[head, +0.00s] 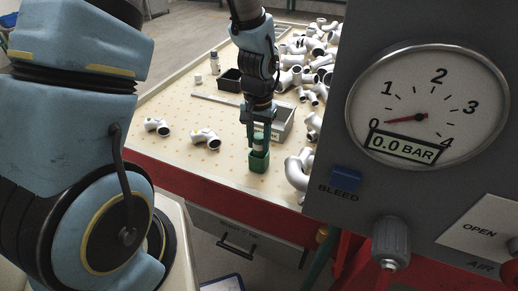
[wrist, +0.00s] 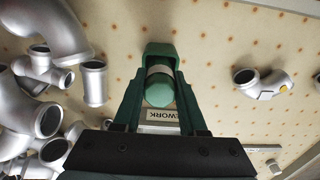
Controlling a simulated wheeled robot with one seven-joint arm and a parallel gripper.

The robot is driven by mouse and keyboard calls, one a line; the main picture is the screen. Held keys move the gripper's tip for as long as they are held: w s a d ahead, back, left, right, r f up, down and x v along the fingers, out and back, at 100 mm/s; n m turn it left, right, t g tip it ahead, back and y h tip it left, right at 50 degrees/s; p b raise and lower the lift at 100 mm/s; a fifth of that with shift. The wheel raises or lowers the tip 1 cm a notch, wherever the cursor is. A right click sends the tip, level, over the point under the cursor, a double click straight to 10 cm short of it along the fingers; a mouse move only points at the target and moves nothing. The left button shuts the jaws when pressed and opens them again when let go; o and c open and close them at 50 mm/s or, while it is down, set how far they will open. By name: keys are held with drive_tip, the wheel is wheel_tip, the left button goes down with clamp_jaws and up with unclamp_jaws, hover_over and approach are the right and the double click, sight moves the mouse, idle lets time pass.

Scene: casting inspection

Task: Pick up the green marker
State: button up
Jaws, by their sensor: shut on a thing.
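The green marker has a rounded green end, seen in the wrist view (wrist: 160,93), and a pale body, seen in the head view (head: 259,145). My gripper (head: 258,140) points down and is shut on the marker, with one finger on each side; its fingers also show in the wrist view (wrist: 158,96). A green block-like holder (head: 259,162) is directly below the marker near the table's front edge, and it shows in the wrist view too (wrist: 160,50). The marker is upright, and its lower end is hidden at the holder. I cannot tell how deep it sits.
The perforated table (head: 185,110) holds several silver pipe fittings (head: 298,78), crowded on the right, with two apart at left (head: 205,138). A grey tray (head: 284,126) is behind my gripper, with a black bin (head: 230,79) farther back. A gauge panel (head: 425,110) blocks the right.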

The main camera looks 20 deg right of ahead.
clamp_jaws()
drive_tip(key=shift+r+b, duration=0.9)
drive_tip(key=shift+r, duration=4.1)
drive_tip(key=shift+o, duration=0.6)
unclamp_jaws()
clamp_jaws()
